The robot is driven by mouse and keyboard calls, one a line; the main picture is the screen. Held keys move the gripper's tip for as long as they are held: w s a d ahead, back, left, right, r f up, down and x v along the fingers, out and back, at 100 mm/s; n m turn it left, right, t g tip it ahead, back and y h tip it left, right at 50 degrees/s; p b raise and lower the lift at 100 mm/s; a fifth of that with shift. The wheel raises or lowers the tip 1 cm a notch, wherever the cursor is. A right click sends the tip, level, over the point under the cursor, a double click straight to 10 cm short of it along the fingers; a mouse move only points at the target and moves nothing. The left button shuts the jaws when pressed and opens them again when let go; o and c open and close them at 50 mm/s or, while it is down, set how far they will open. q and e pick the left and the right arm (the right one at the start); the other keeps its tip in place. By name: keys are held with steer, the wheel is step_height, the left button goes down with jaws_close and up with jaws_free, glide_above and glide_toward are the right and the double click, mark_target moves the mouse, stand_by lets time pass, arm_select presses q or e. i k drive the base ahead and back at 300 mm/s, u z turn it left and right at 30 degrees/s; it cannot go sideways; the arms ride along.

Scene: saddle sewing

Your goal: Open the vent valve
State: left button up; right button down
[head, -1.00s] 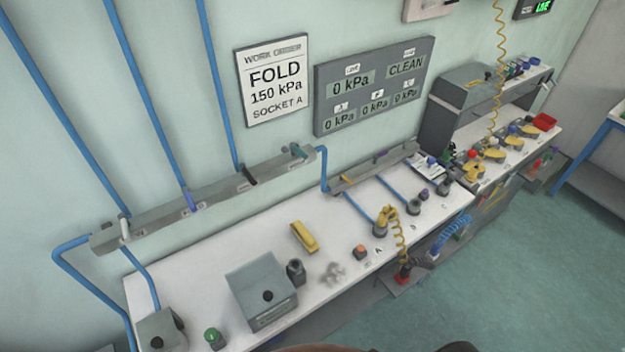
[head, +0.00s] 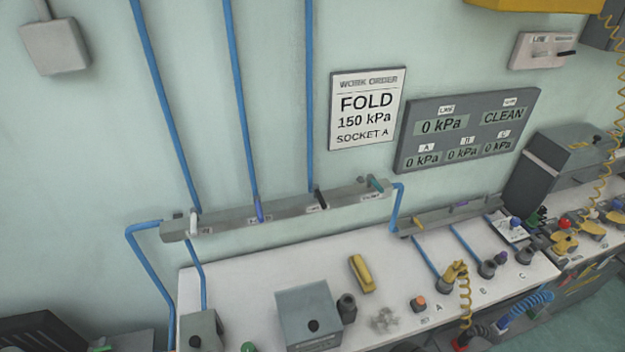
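A long grey manifold (head: 285,210) on the wall carries several lever valves: a white handle (head: 194,222), a blue handle (head: 259,212), a black handle (head: 318,197) and a teal handle (head: 376,184) at the right end. The small labels under them are too blurred to read surely, so I cannot tell which one is the vent valve. The display panel (head: 468,128) reads 0 kPa for the line and for A, B and C, plus CLEAN. Neither of my grippers is in view.
A white bench (head: 240,290) runs below, with a grey box (head: 307,312), a dark cylinder (head: 347,308), a yellow tool (head: 362,274) and sockets along its front. A second, shorter manifold (head: 450,214) sits at the right. A work order sign (head: 367,108) reads FOLD 150 kPa SOCKET A.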

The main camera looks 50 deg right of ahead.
mark_target(370, 181)
steer(key=u, duration=0.6)
steer(key=k, duration=1.05)
steer(key=z, duration=1.8)
steer(key=i, duration=0.3)
steer(key=u, duration=0.05)
